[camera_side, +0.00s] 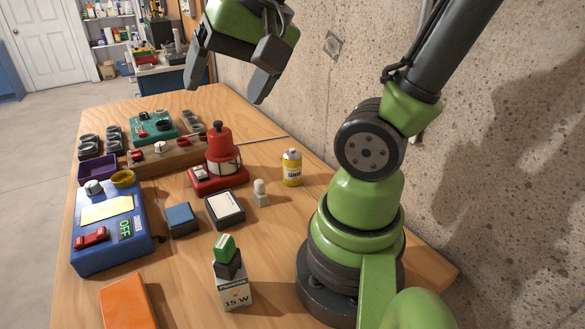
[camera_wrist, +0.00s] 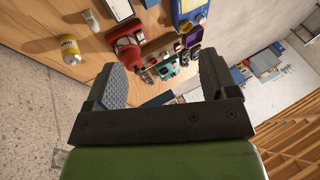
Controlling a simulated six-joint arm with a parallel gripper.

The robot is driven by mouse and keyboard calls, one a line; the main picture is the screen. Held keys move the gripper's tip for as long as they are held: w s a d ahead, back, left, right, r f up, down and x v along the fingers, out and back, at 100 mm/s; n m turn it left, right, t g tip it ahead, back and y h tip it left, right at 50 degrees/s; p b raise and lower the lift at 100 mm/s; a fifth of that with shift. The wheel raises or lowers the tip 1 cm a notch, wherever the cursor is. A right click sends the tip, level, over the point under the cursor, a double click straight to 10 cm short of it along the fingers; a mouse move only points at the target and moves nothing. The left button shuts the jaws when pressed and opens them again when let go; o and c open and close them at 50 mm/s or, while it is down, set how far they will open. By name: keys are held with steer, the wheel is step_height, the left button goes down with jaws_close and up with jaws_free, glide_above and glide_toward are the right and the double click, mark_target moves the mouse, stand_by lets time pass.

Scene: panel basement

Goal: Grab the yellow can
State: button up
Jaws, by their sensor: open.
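The yellow can (camera_side: 291,168) stands upright on the wooden table, right of the red device and near the wall side. It has a white label band and a pale top. In the wrist view the yellow can (camera_wrist: 70,50) shows at the upper left, outside the space between the fingers. My gripper (camera_side: 228,92) is open and empty, high above the table and up and left of the can in the side view. Its two fingers also show spread apart in the wrist view (camera_wrist: 162,80).
A red device (camera_side: 221,155) and a small white-grey bottle (camera_side: 260,193) stand left of the can. A black-framed box (camera_side: 225,208), a blue block (camera_side: 181,219), a blue panel (camera_side: 108,240) and a 15 W box (camera_side: 232,285) lie nearer. A concrete wall (camera_side: 330,110) runs behind the table.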

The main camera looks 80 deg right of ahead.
steer(key=w+d+f+m+g+h, duration=0.1)
steer(key=w+d+f+m+g, duration=0.15)
steer(key=d+m, duration=0.45)
steer(key=m+g, duration=0.3)
steer(key=m, duration=1.1)
glide_above(291, 150)
steer(key=f, duration=1.3)
steer(key=shift+w+a+f, duration=0.15)
steer(key=shift+w+a, duration=0.15)
steer(key=shift+a, duration=0.05)
steer(key=shift+m+g+y, duration=0.25)
steer(key=shift+m+y, duration=0.05)
steer(key=shift+m, duration=0.4)
steer(key=f, duration=0.4)
steer(key=shift+s+d+f, duration=0.3)
steer(key=shift+d+f, duration=0.15)
steer(key=shift+f, duration=1.4)
steer(key=shift+d+f, duration=0.15)
steer(key=shift+f, duration=1.4)
steer(key=shift+c, duration=0.2)
steer(key=c, duration=1)
